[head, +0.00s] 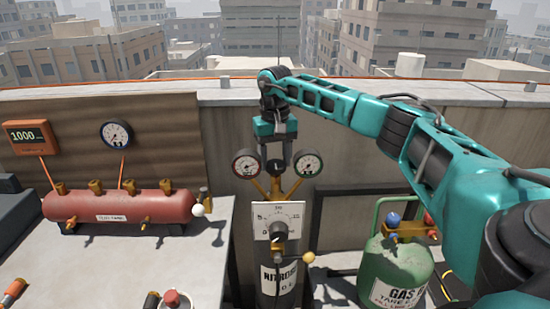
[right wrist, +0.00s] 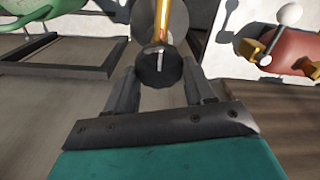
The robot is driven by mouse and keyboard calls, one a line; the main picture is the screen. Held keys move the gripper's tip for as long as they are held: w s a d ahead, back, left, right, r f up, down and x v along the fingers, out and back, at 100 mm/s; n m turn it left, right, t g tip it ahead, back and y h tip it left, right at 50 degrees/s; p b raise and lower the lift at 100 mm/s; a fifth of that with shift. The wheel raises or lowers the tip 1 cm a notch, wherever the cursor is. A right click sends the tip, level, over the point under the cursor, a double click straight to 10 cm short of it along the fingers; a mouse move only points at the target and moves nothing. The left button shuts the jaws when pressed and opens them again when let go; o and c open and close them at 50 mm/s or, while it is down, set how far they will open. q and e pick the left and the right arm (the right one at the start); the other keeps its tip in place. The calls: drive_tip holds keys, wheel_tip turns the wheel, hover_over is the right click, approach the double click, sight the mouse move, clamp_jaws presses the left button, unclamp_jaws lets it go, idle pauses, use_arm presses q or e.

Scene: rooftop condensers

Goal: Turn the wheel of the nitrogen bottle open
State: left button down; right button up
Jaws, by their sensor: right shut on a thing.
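The nitrogen bottle (head: 283,283) stands upright against the parapet in the head view, a dark cylinder with a white label. Its small black wheel (head: 276,168) sits at the top between two round gauges, and shows with a white mark in the right wrist view (right wrist: 160,70). My right gripper (head: 276,152) reaches down from above and is shut on the wheel, one finger on each side. Below the wheel is a white dial plate (head: 290,214) with a dark knob. The left gripper is not in view.
A red tank (head: 120,206) with brass valves lies on the grey bench (head: 110,260) at left. A green gas bottle (head: 398,272) stands at right under my arm. The gauges (head: 307,165) (head: 246,164) and a yellow-ball lever (head: 308,257) are close to the wheel and bottle.

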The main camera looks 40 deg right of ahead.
sight(275, 162)
drive_tip(key=o, duration=1)
drive_tip(key=shift+o, duration=0.2)
wheel_tip(275, 162, up, 13)
idle(0.4)
